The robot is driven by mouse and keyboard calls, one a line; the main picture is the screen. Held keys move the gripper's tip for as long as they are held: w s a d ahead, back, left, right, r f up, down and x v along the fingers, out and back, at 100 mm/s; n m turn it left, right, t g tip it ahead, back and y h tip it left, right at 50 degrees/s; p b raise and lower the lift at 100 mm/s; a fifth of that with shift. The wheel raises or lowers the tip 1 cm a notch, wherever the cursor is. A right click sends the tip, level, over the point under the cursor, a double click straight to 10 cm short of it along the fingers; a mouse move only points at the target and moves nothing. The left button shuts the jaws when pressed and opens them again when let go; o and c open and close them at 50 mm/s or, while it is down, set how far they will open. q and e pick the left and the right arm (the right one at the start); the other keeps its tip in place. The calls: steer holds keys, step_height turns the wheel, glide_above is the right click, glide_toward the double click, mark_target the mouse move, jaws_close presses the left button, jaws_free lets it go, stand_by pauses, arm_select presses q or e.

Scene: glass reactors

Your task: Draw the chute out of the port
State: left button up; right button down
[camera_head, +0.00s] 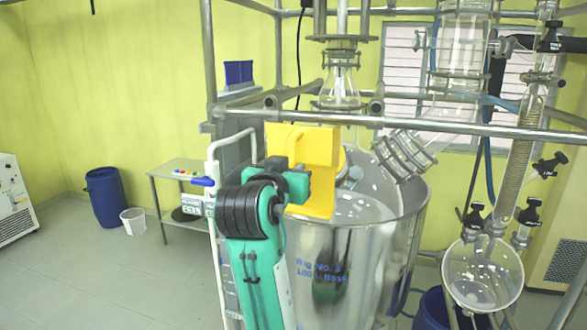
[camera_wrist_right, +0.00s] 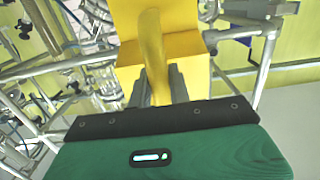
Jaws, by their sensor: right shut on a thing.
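The yellow chute (camera_head: 318,147) is a boxy, angular piece at the top front of the steel reactor vessel, in the middle of the head view. My right gripper (camera_head: 297,180) is at its near side, with the fingers mostly hidden. In the right wrist view, the two grey fingers of the gripper (camera_wrist_right: 161,85) are closed on a yellow handle strip of the chute (camera_wrist_right: 153,50). The port is hidden behind the chute and arm, so I cannot tell whether the chute's end is inside it. My left gripper is not in view.
The steel vessel (camera_head: 392,225) stands behind my right arm. A metal pipe frame (camera_head: 440,127) crosses above it, with glassware (camera_head: 403,155) close to the right. A round flask (camera_head: 482,280) hangs at the lower right. The floor at left is open before a blue drum (camera_head: 108,198).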

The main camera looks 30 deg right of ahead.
steer(key=v, duration=0.8)
steer(key=shift+r, duration=0.35)
steer(key=shift+d, duration=0.15)
